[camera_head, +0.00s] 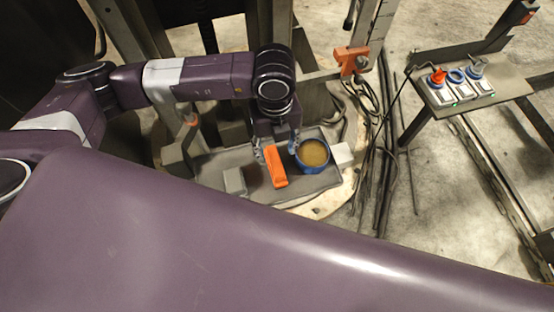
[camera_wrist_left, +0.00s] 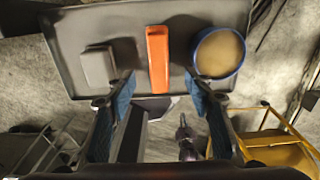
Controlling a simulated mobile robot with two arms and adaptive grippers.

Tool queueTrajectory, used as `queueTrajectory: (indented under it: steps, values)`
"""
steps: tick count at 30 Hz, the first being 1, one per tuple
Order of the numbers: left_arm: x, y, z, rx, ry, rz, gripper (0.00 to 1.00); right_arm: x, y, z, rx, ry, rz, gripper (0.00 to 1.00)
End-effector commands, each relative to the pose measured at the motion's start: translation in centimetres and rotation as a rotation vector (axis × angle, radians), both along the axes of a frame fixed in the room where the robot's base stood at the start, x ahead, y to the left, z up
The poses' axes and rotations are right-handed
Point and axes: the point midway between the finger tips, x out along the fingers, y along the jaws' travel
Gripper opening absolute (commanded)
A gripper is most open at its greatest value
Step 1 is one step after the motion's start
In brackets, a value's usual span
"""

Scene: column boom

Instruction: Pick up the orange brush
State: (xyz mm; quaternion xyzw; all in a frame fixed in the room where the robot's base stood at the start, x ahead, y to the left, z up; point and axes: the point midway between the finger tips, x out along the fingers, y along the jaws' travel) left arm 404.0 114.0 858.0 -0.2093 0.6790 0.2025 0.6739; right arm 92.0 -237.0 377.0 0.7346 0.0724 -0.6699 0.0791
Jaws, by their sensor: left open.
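The orange brush (camera_head: 277,168) lies on a grey tray (camera_head: 216,162) and looks like a plain orange bar from above. It also shows in the left wrist view (camera_wrist_left: 158,60), upright in the picture and centred between the fingers. My left gripper (camera_head: 278,152) is open above the tray, its fingers on either side of the brush's line. In the left wrist view the fingertips (camera_wrist_left: 160,85) are apart with nothing between them that I can see held. Whether the fingers touch the brush is unclear. My right gripper is not in view.
A blue-rimmed round tub (camera_head: 313,154) stands close right of the brush. A grey block (camera_head: 235,181) sits to its left. An orange clamp (camera_head: 351,61) is on a beam behind.

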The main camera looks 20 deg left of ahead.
Motion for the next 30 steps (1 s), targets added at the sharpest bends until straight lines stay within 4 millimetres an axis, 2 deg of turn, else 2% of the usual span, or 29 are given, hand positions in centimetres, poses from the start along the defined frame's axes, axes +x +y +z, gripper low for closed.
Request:
queueTrajectory:
  steps: [3, 13, 18, 26, 30]
  values:
    - [0.1, 0.5, -1.1, 0.019, -0.002, 0.008, 0.48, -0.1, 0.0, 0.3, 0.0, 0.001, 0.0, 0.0]
    - [0.0, 0.4, -5.2, 0.015, 0.001, 0.006, 0.48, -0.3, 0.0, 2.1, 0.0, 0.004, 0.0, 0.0]
    - [0.0, 0.3, -7.2, 0.013, -0.001, 0.003, 0.48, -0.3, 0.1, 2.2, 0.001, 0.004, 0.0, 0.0]
    - [0.1, 0.2, -7.6, 0.011, -0.002, 0.003, 0.48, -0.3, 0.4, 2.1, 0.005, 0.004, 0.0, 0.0]
    - [0.1, 0.2, -7.6, 0.011, -0.002, 0.003, 0.32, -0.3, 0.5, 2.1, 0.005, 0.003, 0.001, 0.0]
